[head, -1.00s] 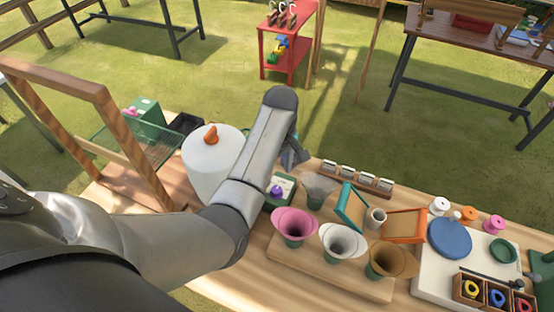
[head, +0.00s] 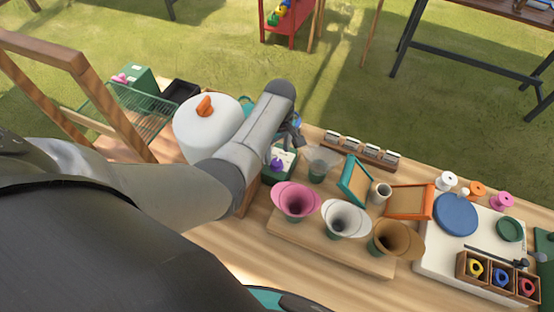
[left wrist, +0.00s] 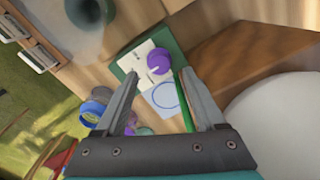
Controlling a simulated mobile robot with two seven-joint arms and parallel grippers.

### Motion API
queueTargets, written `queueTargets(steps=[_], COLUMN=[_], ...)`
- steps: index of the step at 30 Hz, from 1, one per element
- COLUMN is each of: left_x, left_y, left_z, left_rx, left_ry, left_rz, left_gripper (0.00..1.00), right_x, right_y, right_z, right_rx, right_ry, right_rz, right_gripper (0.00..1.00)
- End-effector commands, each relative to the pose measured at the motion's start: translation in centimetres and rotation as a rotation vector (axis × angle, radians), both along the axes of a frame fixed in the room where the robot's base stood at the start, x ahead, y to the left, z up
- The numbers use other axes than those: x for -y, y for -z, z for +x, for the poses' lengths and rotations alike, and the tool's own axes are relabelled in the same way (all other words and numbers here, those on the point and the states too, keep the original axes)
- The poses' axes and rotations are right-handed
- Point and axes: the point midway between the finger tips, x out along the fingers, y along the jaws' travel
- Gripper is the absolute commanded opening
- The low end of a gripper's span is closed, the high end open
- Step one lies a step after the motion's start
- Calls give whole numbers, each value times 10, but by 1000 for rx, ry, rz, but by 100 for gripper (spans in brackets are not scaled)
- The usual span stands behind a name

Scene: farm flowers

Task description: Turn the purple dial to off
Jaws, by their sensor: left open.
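The purple dial (head: 277,164) sits on a green box (head: 289,158) with a pale face panel, between the white canister and the pink flower-shaped cup. In the left wrist view the round purple dial (left wrist: 159,61) shows on the white panel, with a blue curved mark beside it and a green rod-like strip nearby. My left gripper (head: 294,128) is just behind the dial in the head view. In the left wrist view its two fingers (left wrist: 158,74) are apart, with the dial seen between and beyond them. Contact does not show. My right gripper is not in view.
A white canister (head: 205,130) with an orange knob stands left of my arm. The pink (head: 298,201), white (head: 345,219) and brown (head: 393,238) flower-shaped cups stand on a board to the right. A teal frame (head: 355,180) leans behind. Grass lies beyond the table.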

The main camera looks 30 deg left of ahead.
Motion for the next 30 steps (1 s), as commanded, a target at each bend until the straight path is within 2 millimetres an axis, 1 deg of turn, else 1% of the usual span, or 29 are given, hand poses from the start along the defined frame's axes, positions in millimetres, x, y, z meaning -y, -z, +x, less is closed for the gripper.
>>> queueTargets(steps=[1, 3, 6, 9, 13, 21, 30], left_x=[0, 0, 0, 0, 0, -1, -1], left_y=[10, 20, 31, 38, 42, 42, 42], left_z=[0, -1, -1, -1, -1, -1, -1], left_rx=[-2, -2, -1, 0, 1, 1, 1], left_ry=[0, 0, -1, -1, -1, -1, -1], left_rz=[0, 0, 0, -1, 0, 0, 0], left_gripper=[72, 72, 72, 72, 72, 72, 38], right_x=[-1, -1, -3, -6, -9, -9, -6], right_y=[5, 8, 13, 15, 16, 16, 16], right_z=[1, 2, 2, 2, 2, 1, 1], right_rx=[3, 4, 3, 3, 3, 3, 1], right_ry=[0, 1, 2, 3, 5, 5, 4], right_rz=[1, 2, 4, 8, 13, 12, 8], right_gripper=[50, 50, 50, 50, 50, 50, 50])
